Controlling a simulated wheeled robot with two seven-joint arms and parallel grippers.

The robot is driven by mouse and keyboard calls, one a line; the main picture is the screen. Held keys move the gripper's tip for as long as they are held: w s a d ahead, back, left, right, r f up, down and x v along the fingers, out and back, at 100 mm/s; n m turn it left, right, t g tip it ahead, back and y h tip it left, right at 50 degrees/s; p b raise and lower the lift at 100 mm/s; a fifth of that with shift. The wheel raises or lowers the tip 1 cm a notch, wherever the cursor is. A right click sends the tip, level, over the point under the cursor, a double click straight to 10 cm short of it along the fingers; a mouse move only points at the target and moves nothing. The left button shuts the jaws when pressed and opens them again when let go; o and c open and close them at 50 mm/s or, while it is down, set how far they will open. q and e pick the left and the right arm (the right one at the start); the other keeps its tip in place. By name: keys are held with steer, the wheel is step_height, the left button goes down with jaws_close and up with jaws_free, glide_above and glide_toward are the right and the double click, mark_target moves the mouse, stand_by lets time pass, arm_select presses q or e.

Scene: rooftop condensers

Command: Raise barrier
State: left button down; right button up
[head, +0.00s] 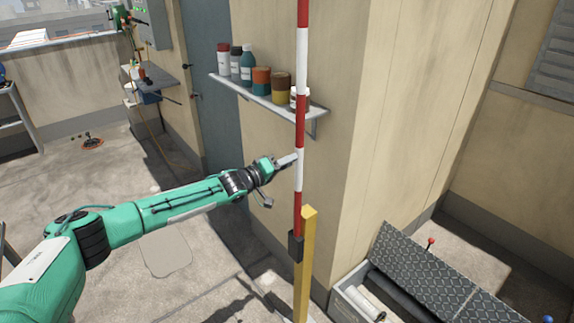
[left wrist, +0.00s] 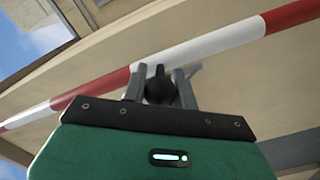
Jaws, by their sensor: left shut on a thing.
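The barrier pole (head: 301,115), banded red and white, stands nearly upright in the head view. Its lower end sits in a dark block (head: 296,246) beside a yellow post (head: 305,275). My left gripper (head: 291,160) is at a white band of the pole, above the post. In the left wrist view the pole (left wrist: 215,42) runs slantwise just past the fingertips. There my left gripper (left wrist: 160,84) is shut on a dark round knob (left wrist: 160,91) by the pole. How the knob joins the pole is hidden. My right gripper is not in view.
A wall shelf (head: 262,100) with several bottles and cans is behind the pole. An open chest with a chequer-plate lid (head: 437,280) lies at the lower right, near the post. A grey door (head: 208,80) and a workbench (head: 150,80) are at the back left. Floor at left is mostly clear.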

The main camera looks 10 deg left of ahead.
arm_select(q)
steer(key=shift+w+a, duration=0.1)
steer(key=shift+a, duration=0.15)
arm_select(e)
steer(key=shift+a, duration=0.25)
arm_select(q)
steer(key=c, duration=1.5)
jaws_free()
steer(key=o, duration=0.4)
steer(key=shift+w+a+f, duration=0.1)
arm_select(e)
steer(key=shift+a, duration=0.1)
arm_select(q)
steer(key=shift+s, duration=0.35)
steer(key=b+v, duration=0.4)
steer(key=v, duration=0.9)
steer(key=shift+a+b, duration=0.2)
steer(key=shift+b, duration=0.15)
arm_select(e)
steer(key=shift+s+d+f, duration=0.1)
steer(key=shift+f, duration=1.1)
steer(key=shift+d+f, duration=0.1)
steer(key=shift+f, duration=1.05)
